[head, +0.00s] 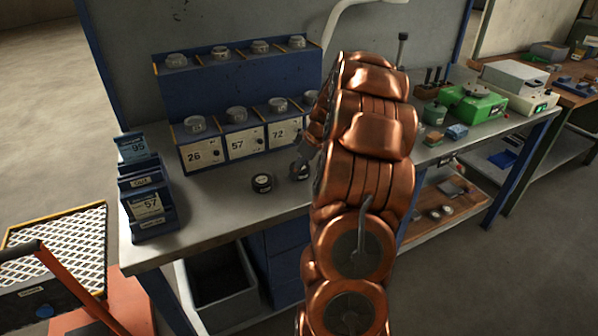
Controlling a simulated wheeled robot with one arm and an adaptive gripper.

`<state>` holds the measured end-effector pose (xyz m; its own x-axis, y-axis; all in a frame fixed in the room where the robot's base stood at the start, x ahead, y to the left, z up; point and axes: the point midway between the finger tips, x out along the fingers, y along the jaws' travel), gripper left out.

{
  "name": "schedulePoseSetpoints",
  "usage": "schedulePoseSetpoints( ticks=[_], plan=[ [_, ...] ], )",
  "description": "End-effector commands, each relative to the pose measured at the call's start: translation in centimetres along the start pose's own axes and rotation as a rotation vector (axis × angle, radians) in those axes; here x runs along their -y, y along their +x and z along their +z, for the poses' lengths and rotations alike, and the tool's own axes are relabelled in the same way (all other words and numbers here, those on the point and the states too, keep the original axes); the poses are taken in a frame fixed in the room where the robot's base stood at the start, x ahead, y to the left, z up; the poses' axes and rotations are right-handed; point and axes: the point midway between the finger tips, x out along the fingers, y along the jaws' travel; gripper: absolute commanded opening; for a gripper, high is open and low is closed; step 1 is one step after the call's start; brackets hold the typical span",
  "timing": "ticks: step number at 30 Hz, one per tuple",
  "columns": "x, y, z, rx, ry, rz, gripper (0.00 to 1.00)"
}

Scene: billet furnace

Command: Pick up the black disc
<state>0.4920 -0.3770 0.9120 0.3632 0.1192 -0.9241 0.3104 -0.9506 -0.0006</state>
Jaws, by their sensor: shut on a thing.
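My copper-coloured arm reaches over the grey workbench (215,205) and hides much of my gripper (300,160). The gripper points down at the bench top, and only part of its grey fingers shows at the arm's left edge. It is shut on a small black disc (299,172) with a pale top, low at or just above the bench; I cannot tell whether the disc touches it. A second black disc (262,183) with a pale face lies on the bench just to the left, apart from the gripper.
Behind stands a blue two-tier rack (215,90) with several grey-lidded stations, some labelled 26, 57 and 72. A blue card holder (147,200) stands at the bench's left end. A green device (472,103) is at right. The bench's front left is clear.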

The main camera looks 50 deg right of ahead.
Motion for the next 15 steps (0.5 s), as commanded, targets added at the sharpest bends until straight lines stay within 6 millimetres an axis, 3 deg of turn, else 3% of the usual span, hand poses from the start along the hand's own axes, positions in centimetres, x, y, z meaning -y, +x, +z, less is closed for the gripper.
schedulePoseSetpoints(
  ticks=[8,15],
  plan=[
    [-0.02,-0.03,-0.01,0.000,0.000,0.001,0.00],
    [-0.03,-0.08,-0.05,-0.001,0.000,0.001,0.00]
  ],
)
